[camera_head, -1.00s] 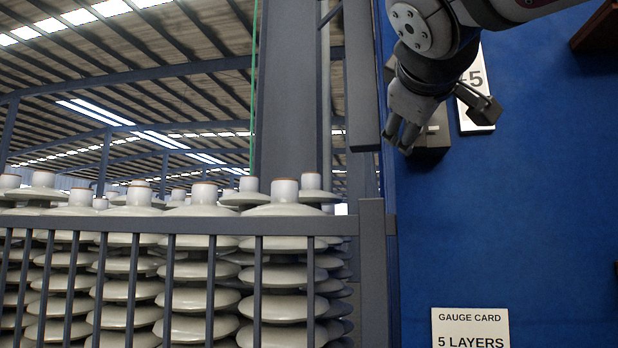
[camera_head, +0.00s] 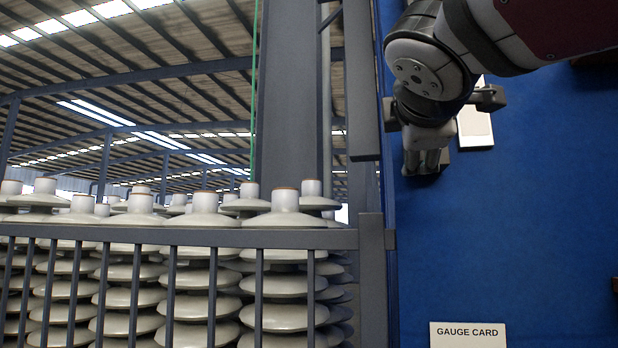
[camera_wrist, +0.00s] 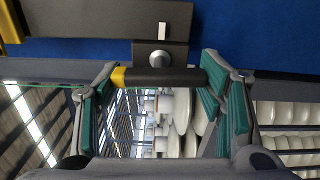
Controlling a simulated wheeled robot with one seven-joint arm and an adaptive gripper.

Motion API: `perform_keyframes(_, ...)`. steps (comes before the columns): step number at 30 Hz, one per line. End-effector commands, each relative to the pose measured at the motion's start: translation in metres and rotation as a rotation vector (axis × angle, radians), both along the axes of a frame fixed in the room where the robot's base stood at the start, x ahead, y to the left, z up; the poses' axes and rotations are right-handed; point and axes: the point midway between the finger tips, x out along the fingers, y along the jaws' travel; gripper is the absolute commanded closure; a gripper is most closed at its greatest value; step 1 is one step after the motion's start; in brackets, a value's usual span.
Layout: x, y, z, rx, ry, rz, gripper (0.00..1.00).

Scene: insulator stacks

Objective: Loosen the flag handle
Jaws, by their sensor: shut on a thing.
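The flag handle (camera_wrist: 165,78) shows in the wrist view as a dark bar with a yellow left end, lying crosswise below a round silver pivot (camera_wrist: 159,58) on a dark mount. My gripper (camera_wrist: 159,76) has its teal-padded fingers at the two ends of the bar and is shut on it. In the head view my gripper (camera_head: 426,162) points down in front of the blue panel, and it hides the handle there.
The blue panel (camera_head: 530,220) carries a gauge card (camera_head: 467,334) low down and a white card (camera_head: 476,127) behind my gripper. A grey railing (camera_head: 180,237) and stacks of pale insulators (camera_head: 205,210) stand to the left.

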Motion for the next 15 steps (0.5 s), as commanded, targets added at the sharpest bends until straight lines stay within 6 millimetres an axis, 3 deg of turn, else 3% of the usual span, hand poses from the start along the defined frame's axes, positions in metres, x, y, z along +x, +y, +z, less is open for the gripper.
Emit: perform_keyframes(15, 0.0005, 0.0000, -0.0016, -0.030, 0.013, 0.000, 0.65)
